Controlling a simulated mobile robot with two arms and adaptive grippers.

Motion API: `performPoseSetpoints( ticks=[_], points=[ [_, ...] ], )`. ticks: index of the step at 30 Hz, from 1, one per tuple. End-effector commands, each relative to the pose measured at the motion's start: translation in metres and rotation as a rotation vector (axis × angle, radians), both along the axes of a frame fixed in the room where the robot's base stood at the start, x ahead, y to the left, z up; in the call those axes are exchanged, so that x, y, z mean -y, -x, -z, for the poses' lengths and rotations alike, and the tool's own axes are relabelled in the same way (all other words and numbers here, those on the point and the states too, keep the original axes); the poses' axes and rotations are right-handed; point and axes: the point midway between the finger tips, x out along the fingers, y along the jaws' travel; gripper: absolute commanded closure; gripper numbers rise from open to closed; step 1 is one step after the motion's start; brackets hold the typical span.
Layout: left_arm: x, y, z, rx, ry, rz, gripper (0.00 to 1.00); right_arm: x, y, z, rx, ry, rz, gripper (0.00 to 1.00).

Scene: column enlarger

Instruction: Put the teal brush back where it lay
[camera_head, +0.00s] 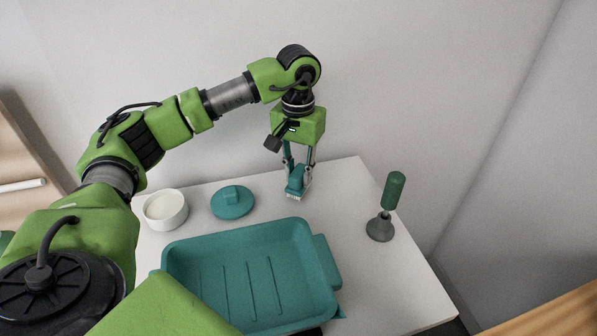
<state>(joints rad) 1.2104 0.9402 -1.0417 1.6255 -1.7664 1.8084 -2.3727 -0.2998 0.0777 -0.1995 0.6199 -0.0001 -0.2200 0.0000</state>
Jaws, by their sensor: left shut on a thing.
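The teal brush (297,182) is between the fingers of my left gripper (298,165), with its pale bristle end pointing down. The gripper is shut on it over the back of the white table (375,285), behind the teal tray. Whether the bristles touch the table I cannot tell. The gripper partly hides the brush's upper part. My right gripper is not in view.
A teal ribbed tray (328,262) fills the table's front middle. A white bowl (166,222) and a teal lid (232,213) stand behind it at left. A dark green-handled tool (393,190) stands upright on the right. A wall rises close behind the table.

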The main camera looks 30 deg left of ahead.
Motion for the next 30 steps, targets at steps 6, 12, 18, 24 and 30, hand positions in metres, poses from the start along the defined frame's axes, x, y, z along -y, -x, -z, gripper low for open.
performPoseSetpoints(
  ticks=[6,12,18,24,30],
  points=[
    [-0.0002,0.0000,0.0032,0.000,0.000,0.000,1.00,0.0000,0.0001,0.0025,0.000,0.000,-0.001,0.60],
    [-0.0002,0.0000,0.0032,0.000,0.000,0.000,1.00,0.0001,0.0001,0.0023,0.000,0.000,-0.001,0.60],
    [-0.0001,0.0000,0.0031,0.000,0.000,0.000,0.60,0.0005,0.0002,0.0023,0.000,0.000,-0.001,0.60],
    [-0.0001,0.0000,0.0031,0.000,0.000,0.000,0.60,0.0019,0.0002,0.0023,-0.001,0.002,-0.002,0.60],
    [-0.0001,0.0000,0.0033,0.000,0.000,0.000,0.60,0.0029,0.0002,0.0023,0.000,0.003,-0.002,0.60]
  ],
)
